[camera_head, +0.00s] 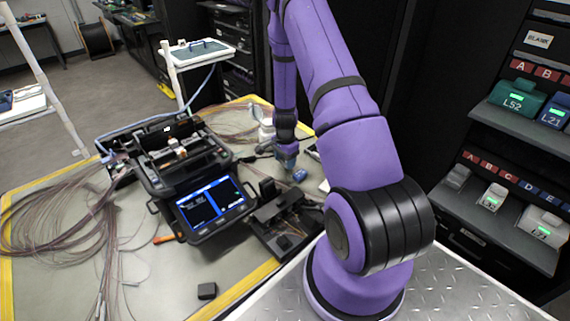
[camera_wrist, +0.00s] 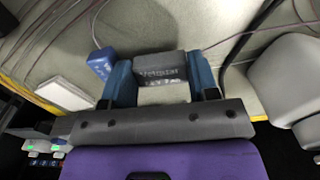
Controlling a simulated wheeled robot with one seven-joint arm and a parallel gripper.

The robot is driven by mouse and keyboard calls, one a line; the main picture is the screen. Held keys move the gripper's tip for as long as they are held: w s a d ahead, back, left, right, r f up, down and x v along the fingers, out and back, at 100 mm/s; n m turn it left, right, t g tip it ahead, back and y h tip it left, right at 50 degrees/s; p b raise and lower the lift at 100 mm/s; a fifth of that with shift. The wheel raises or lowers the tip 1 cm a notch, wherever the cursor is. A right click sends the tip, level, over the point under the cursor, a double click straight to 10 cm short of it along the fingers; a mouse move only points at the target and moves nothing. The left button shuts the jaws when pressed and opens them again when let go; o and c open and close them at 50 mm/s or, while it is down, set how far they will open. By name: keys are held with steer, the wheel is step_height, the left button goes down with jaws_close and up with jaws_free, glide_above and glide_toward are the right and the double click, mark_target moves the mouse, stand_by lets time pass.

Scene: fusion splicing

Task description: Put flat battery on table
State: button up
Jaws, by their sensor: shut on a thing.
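My gripper (camera_wrist: 162,85) has its two blue fingers shut on a dark grey block with printed lettering, the battery (camera_wrist: 172,65), in the wrist view. In the head view my gripper (camera_head: 287,161) is low over the table (camera_head: 140,225), to the right of the fusion splicer; the battery is hardly visible there. I cannot tell whether it touches the table. A small blue block (camera_wrist: 101,62) with pale markings is close beside the left finger; it seems to show in the head view (camera_head: 300,174) too.
The splicer (camera_head: 180,165) with a lit screen and a black tool (camera_head: 280,215) are close by. Loose fibres (camera_head: 50,220) cover the table's left. A white card (camera_wrist: 65,90) lies left of the blue block. A shelf with battery units (camera_head: 515,97) stands at right.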

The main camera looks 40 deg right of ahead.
steer(key=shift+f, duration=1)
steer(key=shift+f, duration=0.1)
steer(key=o, duration=0.9)
steer(key=shift+o, duration=0.2)
